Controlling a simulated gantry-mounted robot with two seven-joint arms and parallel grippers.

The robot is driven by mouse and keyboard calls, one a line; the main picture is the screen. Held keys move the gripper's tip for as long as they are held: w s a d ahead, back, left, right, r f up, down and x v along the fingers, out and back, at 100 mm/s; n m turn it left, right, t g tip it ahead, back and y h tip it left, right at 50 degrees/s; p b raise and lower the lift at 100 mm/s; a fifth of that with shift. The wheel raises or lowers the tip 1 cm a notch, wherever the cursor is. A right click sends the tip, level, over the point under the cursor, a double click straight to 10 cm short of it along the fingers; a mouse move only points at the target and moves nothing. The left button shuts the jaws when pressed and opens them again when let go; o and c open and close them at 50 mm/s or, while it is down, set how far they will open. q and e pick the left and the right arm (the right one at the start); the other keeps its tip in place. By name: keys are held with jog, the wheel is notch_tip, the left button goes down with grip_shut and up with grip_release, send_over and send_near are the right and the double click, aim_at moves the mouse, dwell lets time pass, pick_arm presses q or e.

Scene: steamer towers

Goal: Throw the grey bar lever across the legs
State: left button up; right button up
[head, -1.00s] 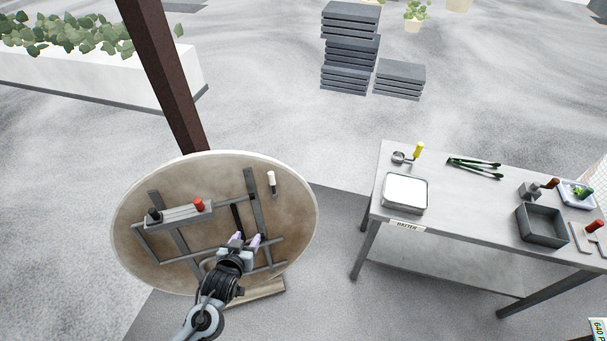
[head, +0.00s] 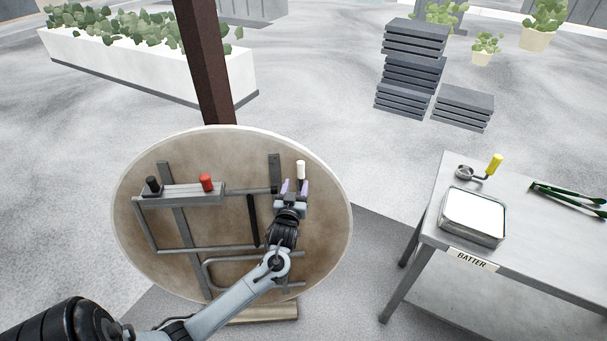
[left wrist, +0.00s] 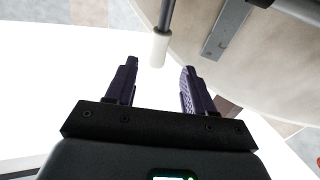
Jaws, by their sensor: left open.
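A round tabletop (head: 140,265) is tipped up with its underside and grey folded leg frame (head: 200,249) facing me. A white-capped lever (head: 300,170) stands at the upper right of the underside. In the left wrist view its white cap (left wrist: 159,50) sits on a thin grey bar (left wrist: 168,14). I cannot tell for sure that this is the grey bar lever. My left gripper (head: 294,187) is open just below the cap. In the left wrist view its purple fingertips (left wrist: 160,66) lie either side of the cap's end, not closed on it. My right gripper is out of view.
A grey block with a black knob (head: 152,185) and a red knob (head: 206,182) is on the underside at left. A dark post (head: 206,70) stands behind. A steel table (head: 530,240) with a batter tray (head: 473,243) is at right.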

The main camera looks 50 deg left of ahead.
aim_at(302, 166)
pick_arm(q)
jog(key=b+x, duration=0.2)
jog(key=x, duration=0.8)
jog(key=shift+w+a+r, duration=0.1)
jog(key=shift+w+a, duration=0.15)
jog(key=shift+w, duration=0.05)
grip_shut()
